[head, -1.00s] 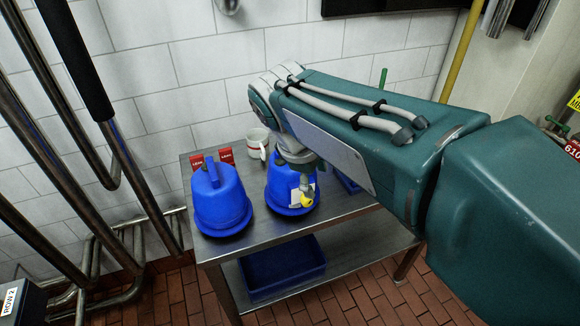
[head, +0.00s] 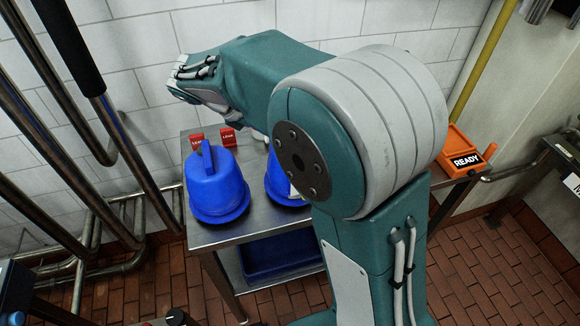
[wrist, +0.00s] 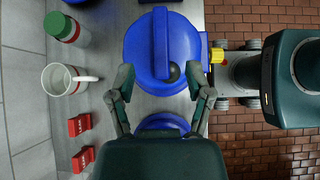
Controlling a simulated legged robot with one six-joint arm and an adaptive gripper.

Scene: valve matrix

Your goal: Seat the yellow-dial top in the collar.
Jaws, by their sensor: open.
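A blue domed top with a raised bar handle (wrist: 161,45) stands on the steel table, and a yellow dial (wrist: 217,54) sticks out from its right side in the wrist view. In the head view this top (head: 278,182) is partly hidden behind my arm. My gripper (wrist: 160,76) is open, with its fingertips on either side of the top's lower part in the wrist view. I cannot tell whether they touch it. A second blue domed top (head: 216,186) stands to the left in the head view. I cannot make out the collar.
A white mug (wrist: 62,79), a green-lidded jar (wrist: 66,30) and two red cards (wrist: 80,142) stand toward the wall. A blue bin (head: 272,252) sits on the lower shelf. Pipes run along the left.

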